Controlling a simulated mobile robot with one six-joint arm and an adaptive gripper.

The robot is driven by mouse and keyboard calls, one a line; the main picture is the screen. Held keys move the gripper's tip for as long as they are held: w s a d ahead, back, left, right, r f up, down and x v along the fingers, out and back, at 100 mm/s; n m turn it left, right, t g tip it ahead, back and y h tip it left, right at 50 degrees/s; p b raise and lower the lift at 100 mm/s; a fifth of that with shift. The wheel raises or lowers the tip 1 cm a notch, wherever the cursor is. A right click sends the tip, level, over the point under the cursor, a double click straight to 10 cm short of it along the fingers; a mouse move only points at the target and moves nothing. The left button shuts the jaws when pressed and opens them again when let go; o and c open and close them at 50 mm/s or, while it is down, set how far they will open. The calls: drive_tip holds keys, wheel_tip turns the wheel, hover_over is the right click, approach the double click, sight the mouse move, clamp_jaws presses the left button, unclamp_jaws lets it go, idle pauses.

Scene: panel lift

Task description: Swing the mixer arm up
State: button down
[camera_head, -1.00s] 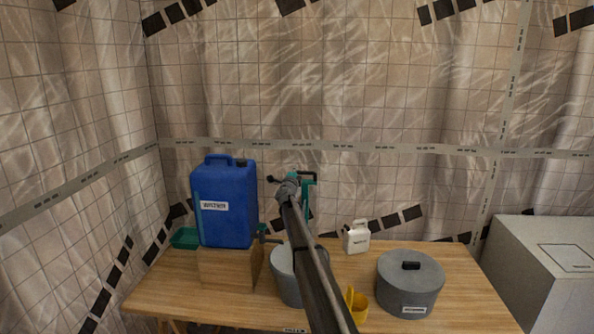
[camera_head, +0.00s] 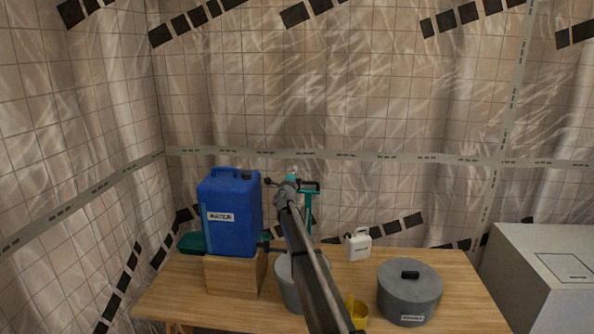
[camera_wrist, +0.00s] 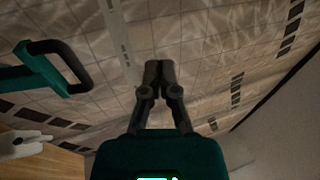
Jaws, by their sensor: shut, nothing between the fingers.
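The mixer's teal upright (camera_head: 308,207) stands at the back of the table, with a black loop handle (camera_head: 311,186) near its top. My arm crosses in front and hides much of the mixer. A grey bucket (camera_head: 286,285) is partly hidden behind my arm. In the wrist view, a teal bar (camera_wrist: 36,80) with the black loop handle (camera_wrist: 78,66) is at the upper left. My gripper (camera_wrist: 158,68) is shut and empty, to the right of the handle and apart from it in the picture. In the head view its fingertips cannot be made out clearly.
On the wooden table (camera_head: 450,290), a blue canister (camera_head: 233,218) sits on a wooden block (camera_head: 233,274). A white jug (camera_head: 359,244), a grey lidded pot (camera_head: 409,293) and a yellow cup (camera_head: 358,312) are to the right. A green tray (camera_head: 191,243) is behind left. A grey cabinet (camera_head: 535,295) flanks the table.

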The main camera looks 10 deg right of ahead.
drive_tip(key=shift+s+a+r, duration=0.2)
drive_tip(key=shift+s+r, duration=0.2)
drive_tip(key=shift+s, duration=0.05)
drive_tip(key=s+a+f+n+g+y, duration=0.35)
drive_tip(key=s+f+n, duration=0.2)
drive_tip(key=s, duration=0.25)
drive_tip(key=s+a+f+n+g+y, duration=0.2)
drive_tip(key=s+a+f+n+y, duration=0.15)
drive_tip(key=s+n+y, duration=0.35)
drive_tip(key=s+a+f+n+g+y, duration=0.2)
drive_tip(key=s+f+n, duration=0.25)
drive_tip(key=s, duration=0.45)
drive_tip(key=s+d+f+n+g+h, duration=0.1)
drive_tip(key=s+d+f+n+g, duration=0.1)
drive_tip(key=s, duration=1)
drive_tip(key=s+d+f+n+g+h, duration=0.1)
drive_tip(key=s+f+g, duration=0.4)
drive_tip(key=s, duration=0.7)
drive_tip(key=s+d+f+n+g+h, duration=0.2)
drive_tip(key=s+g, duration=0.3)
drive_tip(key=s, duration=0.8)
drive_tip(key=shift+d+f+n, duration=0.4)
drive_tip(key=shift+d+f, duration=0.2)
drive_tip(key=shift+f, duration=0.15)
